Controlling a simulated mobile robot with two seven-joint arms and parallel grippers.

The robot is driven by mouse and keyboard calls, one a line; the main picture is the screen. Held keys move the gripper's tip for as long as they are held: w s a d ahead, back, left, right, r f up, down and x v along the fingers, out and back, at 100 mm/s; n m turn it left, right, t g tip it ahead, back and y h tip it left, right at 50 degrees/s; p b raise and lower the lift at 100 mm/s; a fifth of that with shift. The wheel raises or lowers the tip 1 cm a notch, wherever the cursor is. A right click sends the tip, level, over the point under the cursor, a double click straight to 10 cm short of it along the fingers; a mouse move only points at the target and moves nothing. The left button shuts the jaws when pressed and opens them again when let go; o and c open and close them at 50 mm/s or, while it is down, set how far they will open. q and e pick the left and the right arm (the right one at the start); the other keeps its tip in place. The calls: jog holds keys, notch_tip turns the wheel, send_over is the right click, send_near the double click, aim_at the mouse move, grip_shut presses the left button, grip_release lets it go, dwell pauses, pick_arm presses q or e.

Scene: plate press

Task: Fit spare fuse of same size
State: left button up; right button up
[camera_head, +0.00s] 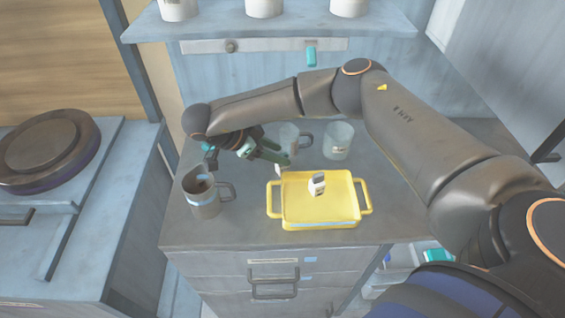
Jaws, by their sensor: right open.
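My right gripper (272,153) reaches over the counter from the right arm, its fingers pointing toward the back left corner of the yellow tray. It is open, and I see nothing held between its fingers. A small white piece (280,171) is just below the fingertips at the tray's back edge; I cannot tell whether they touch. A white block with a dark mark (317,185) is in the yellow tray (290,213). I cannot tell which piece is a fuse. My left gripper is out of view.
A grey mug (204,199) stands left of the tray. Another mug (289,136) and a pale cup (338,140) stand behind it. A shelf with white cups (264,8) overhangs the back. A round hotplate (45,150) is at left.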

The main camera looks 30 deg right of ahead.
jog(key=shift+c, duration=0.3)
grip_shut()
dwell(1.1)
